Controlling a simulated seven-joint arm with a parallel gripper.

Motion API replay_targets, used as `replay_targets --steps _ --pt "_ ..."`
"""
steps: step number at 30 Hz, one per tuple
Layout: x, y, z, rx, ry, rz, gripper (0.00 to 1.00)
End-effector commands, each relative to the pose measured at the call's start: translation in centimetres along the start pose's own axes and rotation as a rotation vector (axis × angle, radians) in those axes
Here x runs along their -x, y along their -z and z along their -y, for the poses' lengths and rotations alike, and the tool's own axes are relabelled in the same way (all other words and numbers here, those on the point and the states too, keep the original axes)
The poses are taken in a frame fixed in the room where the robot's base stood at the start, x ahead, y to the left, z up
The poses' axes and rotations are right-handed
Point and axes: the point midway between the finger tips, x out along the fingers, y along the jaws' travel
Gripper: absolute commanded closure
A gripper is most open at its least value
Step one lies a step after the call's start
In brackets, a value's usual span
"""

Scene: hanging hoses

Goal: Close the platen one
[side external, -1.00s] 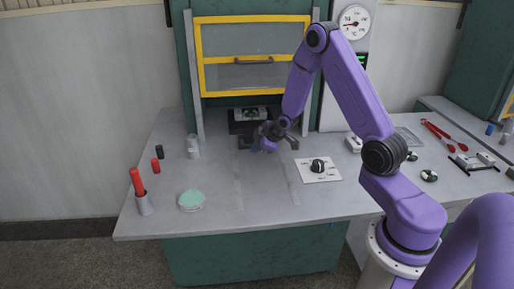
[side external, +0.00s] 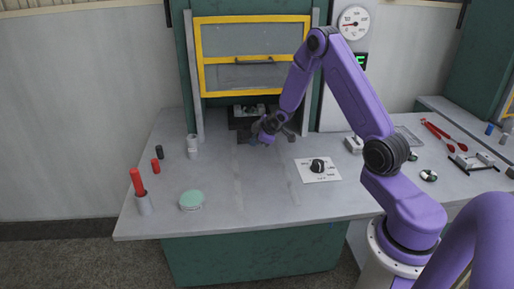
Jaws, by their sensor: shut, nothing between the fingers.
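A green press stands at the back of the bench with a yellow-framed guard door (side external: 251,78) raised above its opening. Below the door, a dark platen block (side external: 245,111) with a light piece on it sits in the opening. My gripper (side external: 262,138) is just in front of the platen, low over the bench, shut with nothing in it. My wrist hides part of the platen's right side. I cannot tell whether the gripper touches it.
A rotary knob on a white plate (side external: 318,168) is right of my gripper. A green-topped dish (side external: 191,200), a red stick in a grey cup (side external: 144,204) and small cylinders stand left. Red tongs (side external: 440,133) lie far right. The bench's front middle is clear.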

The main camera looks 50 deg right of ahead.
Motion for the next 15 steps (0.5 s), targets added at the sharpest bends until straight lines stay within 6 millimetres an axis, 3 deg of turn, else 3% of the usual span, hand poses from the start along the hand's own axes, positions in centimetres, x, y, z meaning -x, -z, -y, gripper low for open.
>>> replay_targets --steps 2,7,15 --pt "-0.1 -0.2 -0.6 -0.013 -0.013 -0.001 1.00" --pt "0.2 -0.3 0.1 -0.013 -0.011 -0.001 1.00" --pt "2.0 -0.3 3.8 -0.003 -0.005 -0.001 1.00"
